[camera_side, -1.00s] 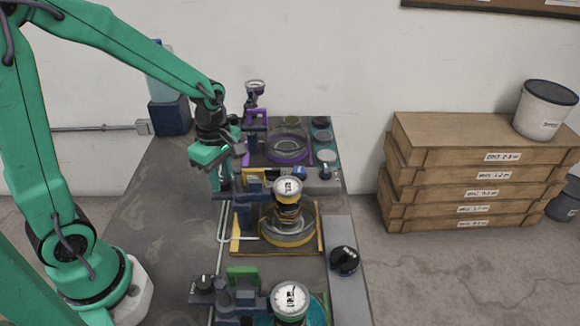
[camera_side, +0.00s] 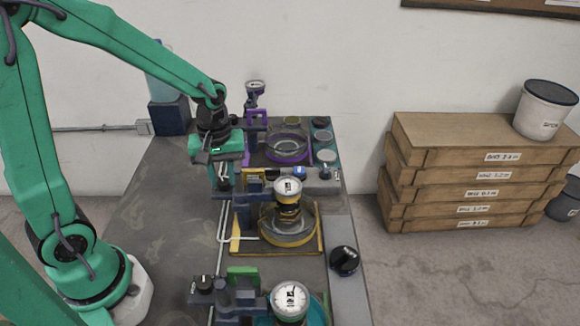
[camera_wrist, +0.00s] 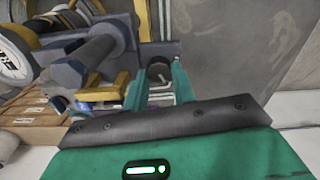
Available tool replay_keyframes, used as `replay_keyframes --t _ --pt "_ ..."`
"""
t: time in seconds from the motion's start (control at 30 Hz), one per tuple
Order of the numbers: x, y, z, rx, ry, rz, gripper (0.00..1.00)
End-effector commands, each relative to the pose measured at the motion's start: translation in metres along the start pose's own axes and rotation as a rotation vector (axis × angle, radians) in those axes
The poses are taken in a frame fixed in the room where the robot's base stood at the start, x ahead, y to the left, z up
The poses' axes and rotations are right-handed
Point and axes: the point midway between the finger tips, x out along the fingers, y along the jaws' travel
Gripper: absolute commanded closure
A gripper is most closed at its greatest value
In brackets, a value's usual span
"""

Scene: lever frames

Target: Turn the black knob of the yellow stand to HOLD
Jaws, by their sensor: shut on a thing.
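The yellow stand (camera_side: 252,174) is in the middle of the bench, with a yellow-edged base, a dark clamp and a round white dial. My gripper (camera_side: 224,186) points down at the left end of its dark block. In the wrist view, my two green fingertips (camera_wrist: 159,80) are on either side of the black knob (camera_wrist: 158,70) and are shut on it. The yellow stand's clamp (camera_wrist: 85,55) lies to the left there. The knob is mostly hidden by my fingers in the side view, and I cannot read its setting or the HOLD mark.
A purple-framed stand (camera_side: 257,118) is behind, and a green-marked stand (camera_side: 243,278) with its own black knob (camera_side: 203,284) is in front. A loose black knob-like part (camera_side: 344,261) sits at the right edge. The bench left of the stands is clear.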

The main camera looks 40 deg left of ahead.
Motion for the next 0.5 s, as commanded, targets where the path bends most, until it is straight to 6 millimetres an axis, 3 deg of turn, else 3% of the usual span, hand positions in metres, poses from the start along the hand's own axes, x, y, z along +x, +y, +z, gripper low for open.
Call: replay_keyframes --t 0.5 --pt "-0.0010 0.0010 0.0003 0.225 0.000 0.000 0.97"
